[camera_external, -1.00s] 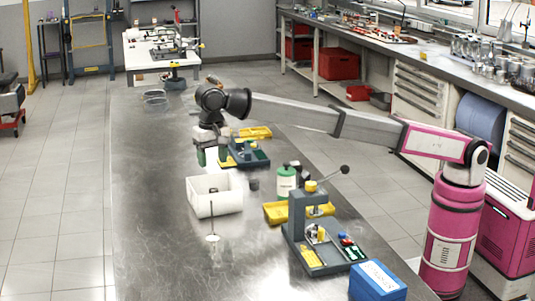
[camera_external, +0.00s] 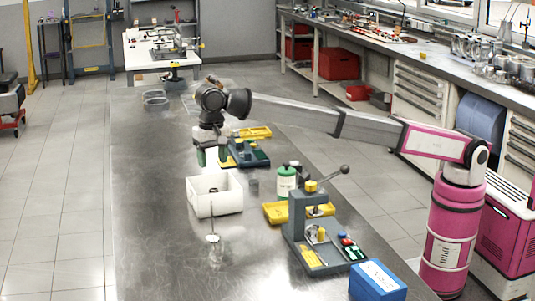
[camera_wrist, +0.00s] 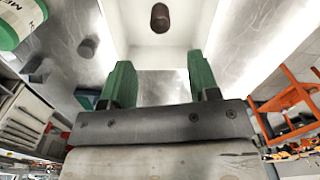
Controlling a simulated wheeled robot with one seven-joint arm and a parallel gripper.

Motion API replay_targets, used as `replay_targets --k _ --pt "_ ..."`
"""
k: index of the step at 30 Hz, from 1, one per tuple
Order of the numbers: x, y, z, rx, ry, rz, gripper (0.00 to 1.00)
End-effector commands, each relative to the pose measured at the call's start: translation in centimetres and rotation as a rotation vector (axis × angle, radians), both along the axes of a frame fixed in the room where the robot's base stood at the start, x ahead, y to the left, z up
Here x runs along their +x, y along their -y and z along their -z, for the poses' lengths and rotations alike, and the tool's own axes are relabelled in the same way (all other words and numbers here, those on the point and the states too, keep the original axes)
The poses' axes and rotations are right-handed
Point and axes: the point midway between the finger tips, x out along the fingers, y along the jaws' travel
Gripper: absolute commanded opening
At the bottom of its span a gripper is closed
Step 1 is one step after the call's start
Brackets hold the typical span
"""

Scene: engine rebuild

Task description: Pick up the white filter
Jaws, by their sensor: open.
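My gripper (camera_external: 211,158) hangs fingers-down above the steel table, just behind the white bin (camera_external: 203,205). Its two green fingers (camera_wrist: 160,78) are apart with nothing between them. In the wrist view the bin's white inside (camera_wrist: 125,22) lies beyond the fingertips, with a dark brown cylinder (camera_wrist: 160,18) in it. A white can with green ends (camera_external: 286,183) stands to the right of the bin; its labelled side (camera_wrist: 12,22) shows at the wrist view's upper left. I cannot tell for sure which thing is the white filter.
A grey press (camera_external: 297,222) with a lever stands right of the bin, near a yellow tray (camera_external: 276,213) and a blue box (camera_external: 377,282). A small grey cylinder (camera_wrist: 87,47) stands beside the bin. The table's left side (camera_external: 150,220) is clear.

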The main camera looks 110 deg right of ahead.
Motion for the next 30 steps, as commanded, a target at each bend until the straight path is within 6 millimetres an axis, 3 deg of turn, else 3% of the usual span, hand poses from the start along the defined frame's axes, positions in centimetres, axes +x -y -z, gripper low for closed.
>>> replay_targets --k 1,2,4,5,15,23,24,30 --pt "0.0 0.0 0.0 0.000 0.000 0.000 0.56" --pt "0.0 0.0 0.0 0.000 0.000 0.000 0.62" --pt "0.0 0.0 0.0 0.000 0.000 0.000 0.85" --pt "0.0 0.0 0.0 0.000 0.000 0.000 0.89" --pt "0.1 0.0 -0.6 0.000 0.001 0.000 0.89" --pt "0.2 0.0 -5.7 0.001 0.003 0.000 0.89" --pt "-1.4 0.7 -4.7 0.032 0.015 0.020 0.89" --pt "-5.1 2.2 -3.5 0.176 0.077 0.108 0.89"
